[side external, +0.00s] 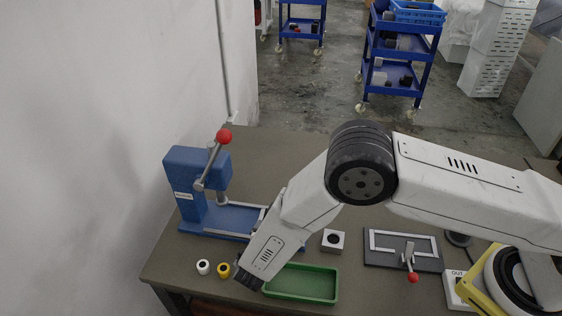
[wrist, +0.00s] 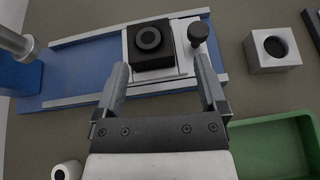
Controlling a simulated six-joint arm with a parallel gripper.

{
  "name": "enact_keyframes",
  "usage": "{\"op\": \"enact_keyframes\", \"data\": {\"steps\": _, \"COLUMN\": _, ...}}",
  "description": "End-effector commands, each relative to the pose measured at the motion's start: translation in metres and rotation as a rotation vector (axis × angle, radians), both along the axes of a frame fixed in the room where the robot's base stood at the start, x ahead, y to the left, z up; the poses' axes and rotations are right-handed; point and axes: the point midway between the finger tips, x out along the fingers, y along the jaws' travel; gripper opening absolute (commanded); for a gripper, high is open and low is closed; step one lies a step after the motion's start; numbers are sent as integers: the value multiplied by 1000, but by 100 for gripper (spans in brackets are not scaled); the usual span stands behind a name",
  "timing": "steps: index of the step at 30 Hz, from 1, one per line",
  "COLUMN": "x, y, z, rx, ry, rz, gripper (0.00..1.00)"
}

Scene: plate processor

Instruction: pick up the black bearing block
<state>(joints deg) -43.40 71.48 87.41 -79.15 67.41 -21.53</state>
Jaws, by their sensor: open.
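The black bearing block (wrist: 150,45) is a square block with a round ring on top. In the wrist view it sits on a light plate on the blue press base (wrist: 75,75), beside a black round knob (wrist: 198,32). My gripper (wrist: 158,75) is open, its two fingers apart and pointing toward the block, with nothing between them; the block lies just beyond the fingertips. In the side view my arm hides the block, and the gripper (side external: 250,280) shows only in part.
The blue press (side external: 185,175) has a red-knobbed lever. A green tray (side external: 335,284), a white block with a round hole (side external: 332,240), white (side external: 203,267) and yellow (side external: 223,270) rings, and a dark fixture with a red-knobbed clamp (side external: 385,262) stand nearby. A wall is at left.

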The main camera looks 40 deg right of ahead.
Motion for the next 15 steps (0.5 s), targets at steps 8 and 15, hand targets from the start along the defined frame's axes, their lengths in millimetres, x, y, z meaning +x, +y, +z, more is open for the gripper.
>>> {"op": "enact_keyframes", "data": {"steps": 8, "x": 1, "y": 13, "z": -7, "rx": -49, "ry": -13, "rz": 67, "gripper": 91}}
{"op": "enact_keyframes", "data": {"steps": 15, "x": 8, "y": 6, "z": -11, "rx": -47, "ry": -13, "rz": 65, "gripper": 91}}
